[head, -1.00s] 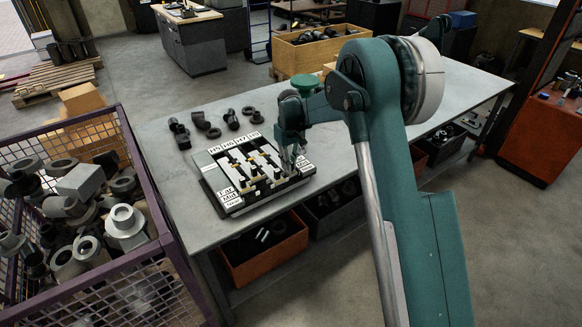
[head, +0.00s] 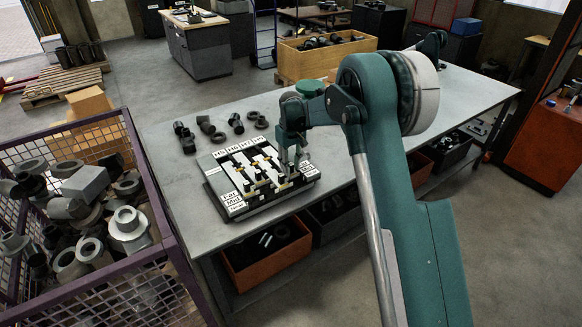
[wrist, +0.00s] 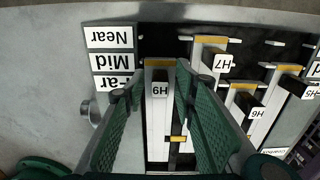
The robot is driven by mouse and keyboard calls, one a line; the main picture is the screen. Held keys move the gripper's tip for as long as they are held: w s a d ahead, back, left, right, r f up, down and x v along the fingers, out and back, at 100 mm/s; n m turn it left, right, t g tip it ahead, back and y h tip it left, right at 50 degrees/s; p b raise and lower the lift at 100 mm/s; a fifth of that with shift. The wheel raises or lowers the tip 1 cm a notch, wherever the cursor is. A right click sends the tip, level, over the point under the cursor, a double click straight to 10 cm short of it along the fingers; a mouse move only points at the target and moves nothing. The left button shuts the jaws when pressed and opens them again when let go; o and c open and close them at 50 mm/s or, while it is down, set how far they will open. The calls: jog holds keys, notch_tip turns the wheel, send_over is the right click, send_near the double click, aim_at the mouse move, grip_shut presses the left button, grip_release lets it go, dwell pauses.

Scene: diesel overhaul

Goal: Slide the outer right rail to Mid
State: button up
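The rail panel (head: 217,183) lies on the bench, with Far, Mid and Near labels on its left front side. In the wrist view it appears upside down. The outer right rail (wrist: 158,112), tagged H9, is pale with a yellow end band roughly level with the Mid label (wrist: 112,61). The Near label (wrist: 109,37) and Far label (wrist: 118,82) sit either side of it. My gripper (wrist: 158,88) has its green fingers apart on either side of the H9 rail; contact cannot be told. In the head view my gripper (head: 291,171) is over the panel's right side.
Rails H7 (wrist: 207,65), H6 (wrist: 243,105) and H5 (wrist: 283,90) stand beside H9, close to one finger. Several dark fittings (head: 206,125) lie behind the panel. A purple mesh crate (head: 150,185) of parts stands left of the bench (head: 185,225).

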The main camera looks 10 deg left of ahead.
jog(key=shift+r, duration=0.1)
notch_tip(320, 180, up, 12)
dwell(0.6)
jog(key=shift+d, duration=0.1)
jog(key=s+d+r+m+t+b, duration=0.2)
jog(key=s+d+r, duration=0.5)
jog(key=s+d, duration=0.45)
jog(key=s+d+r+m+t+b, duration=0.1)
jog(key=s+d+r+m+b, duration=0.15)
jog(key=s+d+r, duration=0.9)
jog(key=s+d+f+m+t+b, duration=0.1)
jog(key=s+d+f, duration=0.4)
jog(key=s, duration=0.4)
jog(key=s+d+f+m+t+b, duration=0.1)
jog(key=s+d+f+m+b, duration=0.1)
jog(key=s+d+f, duration=0.3)
jog(key=s+d+f+m+t+b, duration=0.1)
jog(key=s+d+f+t, duration=0.1)
jog(key=s+d+f, duration=0.4)
jog(key=s+d, duration=0.3)
jog(key=s, duration=0.4)
jog(key=shift+b, duration=0.4)
